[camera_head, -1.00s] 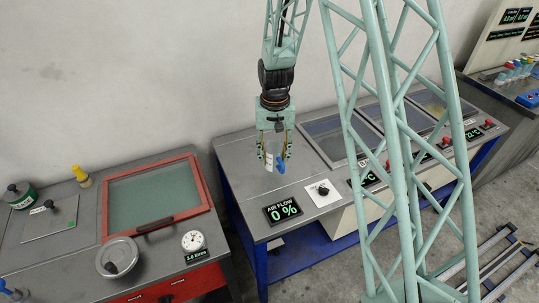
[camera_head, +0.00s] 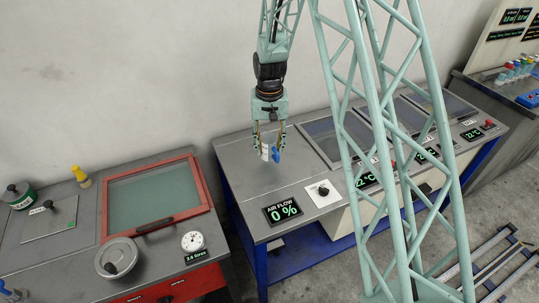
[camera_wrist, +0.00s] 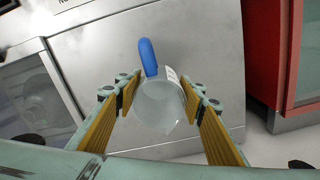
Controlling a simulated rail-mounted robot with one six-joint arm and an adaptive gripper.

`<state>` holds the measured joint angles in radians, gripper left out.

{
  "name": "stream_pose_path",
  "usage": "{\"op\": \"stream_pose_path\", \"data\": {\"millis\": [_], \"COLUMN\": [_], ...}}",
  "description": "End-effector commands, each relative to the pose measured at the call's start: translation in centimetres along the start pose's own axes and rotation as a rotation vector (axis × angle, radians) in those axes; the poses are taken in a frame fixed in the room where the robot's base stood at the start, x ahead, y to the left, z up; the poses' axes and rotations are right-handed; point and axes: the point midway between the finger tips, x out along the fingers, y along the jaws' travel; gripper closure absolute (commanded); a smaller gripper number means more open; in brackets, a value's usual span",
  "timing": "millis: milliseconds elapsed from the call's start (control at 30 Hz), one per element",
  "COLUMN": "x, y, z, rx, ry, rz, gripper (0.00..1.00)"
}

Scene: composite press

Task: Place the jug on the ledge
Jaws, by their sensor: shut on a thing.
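My gripper (camera_head: 269,142) is shut on a clear jug (camera_head: 265,152) with a blue handle. It hangs pointing down over the grey metal top of the press bench (camera_head: 236,182), left of the windows. In the wrist view the jug (camera_wrist: 158,105) sits between the two yellow-padded fingers (camera_wrist: 155,112), seen from above, with its blue handle (camera_wrist: 149,58) toward the top of the picture. The jug looks empty and roughly upright. I cannot tell whether its base touches the metal top. No part is clearly marked as the ledge; the flat grey bench end lies under the jug.
The AIR FLOW display (camera_head: 282,209) and a knob panel (camera_head: 323,193) stand at the bench front. A gap separates it from the left bench with a red-framed window (camera_head: 153,194), lidded pot (camera_head: 117,258) and dial gauge (camera_head: 193,241). Bare metal surrounds the jug.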

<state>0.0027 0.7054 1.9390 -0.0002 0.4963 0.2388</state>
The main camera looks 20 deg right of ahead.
Motion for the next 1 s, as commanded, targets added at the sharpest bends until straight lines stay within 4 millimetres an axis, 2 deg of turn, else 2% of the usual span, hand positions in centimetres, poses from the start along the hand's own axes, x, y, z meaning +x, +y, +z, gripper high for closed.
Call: {"op": "stream_pose_path", "data": {"millis": [100,300,867,900,1000], "x": [1.5,3.3,3.9,3.9,3.9], "y": [0.0,0.0,0.0,0.0,0.0], "z": [0.1,0.1,0.1,0.1,0.1], "rx": [0.000,0.000,0.000,0.000,0.000], "ry": [-0.004,-0.001,-0.001,-0.001,-0.001], "rz": [0.001,0.000,0.000,0.000,0.000], "gripper": [0.76,0.76,0.76,0.63,0.54]}}
